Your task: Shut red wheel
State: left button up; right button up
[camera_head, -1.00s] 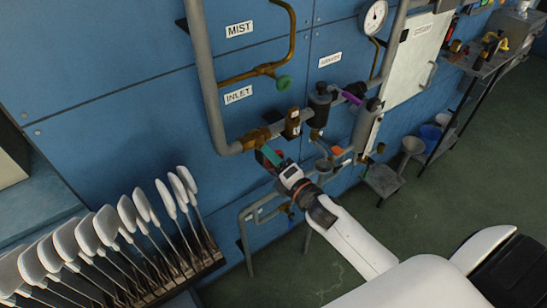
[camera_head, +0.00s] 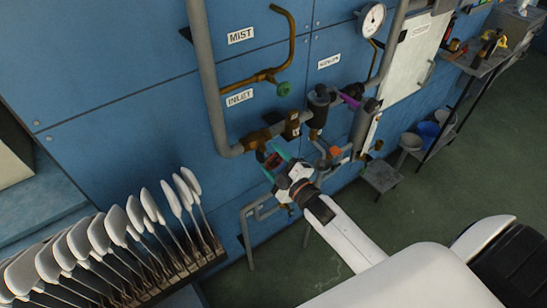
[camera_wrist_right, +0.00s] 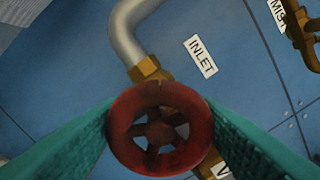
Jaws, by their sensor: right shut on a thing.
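The red wheel (camera_wrist_right: 160,128) is a round handwheel with spokes, in the middle of the right wrist view. It sits below a brass fitting (camera_wrist_right: 148,70) on the grey pipe near the INLET label. In the head view the red wheel (camera_head: 272,160) is mostly hidden behind my right gripper (camera_head: 275,162). The gripper's two green fingers stand on either side of the wheel's rim and are shut on it; they show large in the right wrist view. My left gripper is not in view.
A green handwheel (camera_head: 283,89) sits on the brass mist pipe above. A purple lever (camera_head: 350,100) and a gauge (camera_head: 372,19) are to the right. A rack of white sock boards (camera_head: 110,235) stands at the lower left. Grey pipes run close around my gripper.

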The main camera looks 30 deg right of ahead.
jog(key=m+p, duration=0.1)
jog(key=m, duration=0.2)
jog(key=shift+r+m, duration=0.1)
jog(key=shift+m, duration=0.3)
jog(key=m+p, duration=0.1)
jog(key=m, duration=0.2)
jog(key=shift+d+m, duration=0.1)
jog(key=shift+m, duration=0.2)
jog(key=m+p, duration=0.1)
jog(key=m, duration=0.2)
jog(key=shift+m, duration=0.3)
jog(key=m, duration=0.3)
jog(key=shift+d+m, duration=0.1)
jog(key=shift+m, duration=0.2)
jog(key=m, duration=0.3)
jog(key=shift+f+m, duration=0.2)
jog(key=shift+m, duration=0.1)
jog(key=m, duration=0.2)
jog(key=shift+m, duration=0.4)
jog(key=m+b, duration=0.1)
jog(key=m, duration=0.3)
jog(key=shift+f, duration=0.15)
jog(key=shift+m+b, duration=0.45)
jog(key=shift+m, duration=1.45)
